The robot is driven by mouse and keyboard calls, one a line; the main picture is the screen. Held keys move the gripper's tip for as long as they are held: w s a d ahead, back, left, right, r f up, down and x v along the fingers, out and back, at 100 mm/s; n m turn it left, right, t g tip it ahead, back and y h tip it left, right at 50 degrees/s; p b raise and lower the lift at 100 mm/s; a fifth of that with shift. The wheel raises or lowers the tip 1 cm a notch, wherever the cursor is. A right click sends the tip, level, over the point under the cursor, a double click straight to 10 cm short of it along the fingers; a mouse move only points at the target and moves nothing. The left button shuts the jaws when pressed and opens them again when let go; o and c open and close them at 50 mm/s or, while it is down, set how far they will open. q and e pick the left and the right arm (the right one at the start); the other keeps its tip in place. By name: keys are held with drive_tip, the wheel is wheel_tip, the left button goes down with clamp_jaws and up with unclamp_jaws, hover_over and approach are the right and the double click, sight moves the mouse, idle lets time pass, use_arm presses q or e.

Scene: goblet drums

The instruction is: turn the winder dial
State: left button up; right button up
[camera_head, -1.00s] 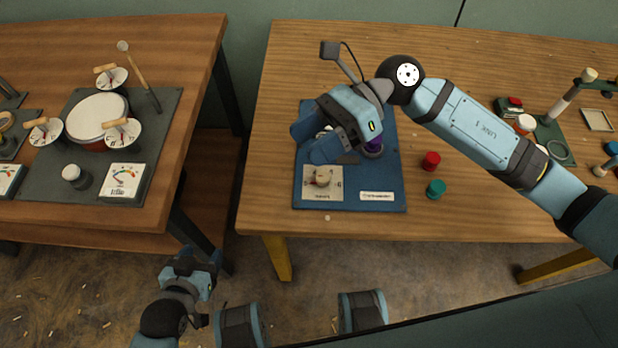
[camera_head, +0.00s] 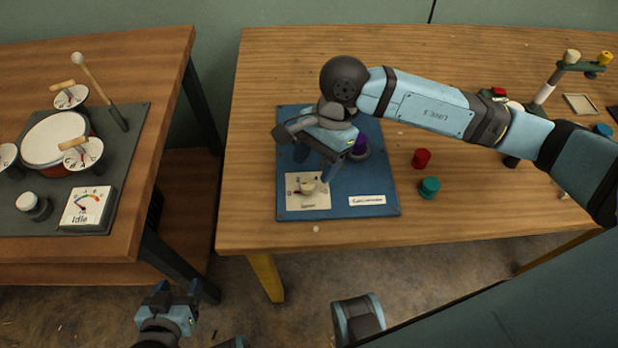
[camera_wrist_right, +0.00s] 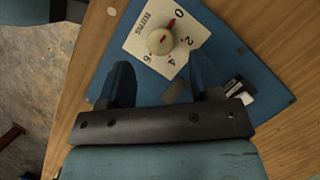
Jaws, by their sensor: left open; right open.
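The dial is a cream round knob (camera_head: 307,188) on a pale card with a numbered scale, at the front left of a blue board (camera_head: 345,214). In the right wrist view the knob (camera_wrist_right: 160,42) lies just ahead of my right fingertips, with red marks on it and beside it towards the 0. My right gripper (camera_head: 315,166) is open and points down over the board, just behind the knob in the head view; its fingers (camera_wrist_right: 161,66) hold nothing. My left gripper (camera_head: 177,291) is open and empty, low at the left, away from the tables.
A purple piece (camera_head: 359,144) stands on the board beside my right gripper. A red cap (camera_head: 422,158) and a green cap (camera_head: 429,187) stand right of the board. A left table holds a drum (camera_head: 56,138) and a meter reading "Idle" (camera_head: 88,207).

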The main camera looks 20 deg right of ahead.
sight(308, 182)
drive_tip(key=shift+x, duration=2.35)
drive_tip(key=shift+r, duration=0.1)
drive_tip(key=c, duration=0.9)
